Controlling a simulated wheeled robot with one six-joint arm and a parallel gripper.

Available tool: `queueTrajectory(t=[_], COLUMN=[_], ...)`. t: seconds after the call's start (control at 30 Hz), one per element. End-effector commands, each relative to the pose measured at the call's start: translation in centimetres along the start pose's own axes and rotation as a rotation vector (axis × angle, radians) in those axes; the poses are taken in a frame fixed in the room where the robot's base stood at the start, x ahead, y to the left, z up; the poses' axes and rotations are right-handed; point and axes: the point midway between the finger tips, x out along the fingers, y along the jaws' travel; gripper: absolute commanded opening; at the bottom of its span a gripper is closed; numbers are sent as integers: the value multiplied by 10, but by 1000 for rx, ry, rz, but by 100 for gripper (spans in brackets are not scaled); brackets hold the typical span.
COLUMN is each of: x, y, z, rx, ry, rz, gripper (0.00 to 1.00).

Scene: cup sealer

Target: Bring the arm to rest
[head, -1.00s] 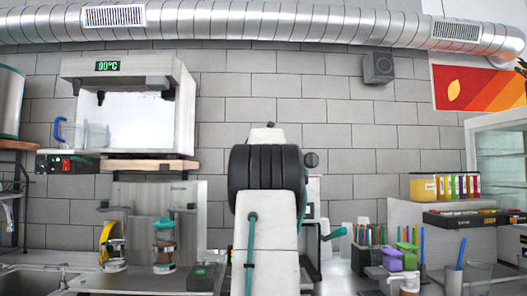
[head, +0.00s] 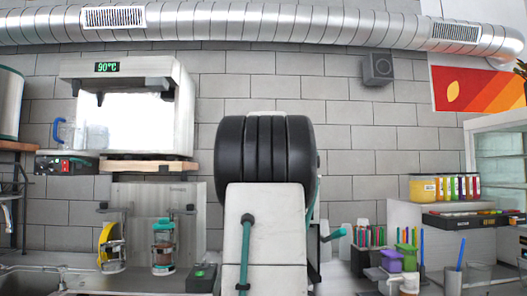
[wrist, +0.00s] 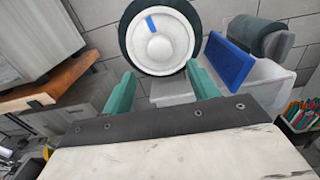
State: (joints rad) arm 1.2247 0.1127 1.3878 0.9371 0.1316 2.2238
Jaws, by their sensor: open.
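My arm rises in the middle of the head view, its black-ringed joint in front of the machine behind it. My gripper is hidden there. In the wrist view, my gripper (wrist: 162,88) shows two teal fingers, wide apart, with nothing held between them. Beyond the fingers is a white round disc (wrist: 160,40) with a dark rim and a blue mark. A blue panel (wrist: 229,60) on a pale machine body is right of the right finger. The machine's teal handle (head: 335,235) sticks out right of my arm in the head view.
A heater-like machine reading 90°C (head: 107,67) stands on a wooden shelf (head: 150,166) at left. Below are a yellow tape-like roll (head: 108,247) and a teal-lidded cup (head: 163,250). Pens, small colored tubs and a clear cup (head: 477,277) crowd the right counter.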

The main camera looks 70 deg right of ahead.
Motion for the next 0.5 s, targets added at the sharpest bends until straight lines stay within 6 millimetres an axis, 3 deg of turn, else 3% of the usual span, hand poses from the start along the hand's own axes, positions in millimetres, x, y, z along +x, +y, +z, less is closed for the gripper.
queueTrajectory(t=[0.5], x=[0], y=[1], z=[-1], rx=[-51], ry=[3], rz=[4], gripper=[59])
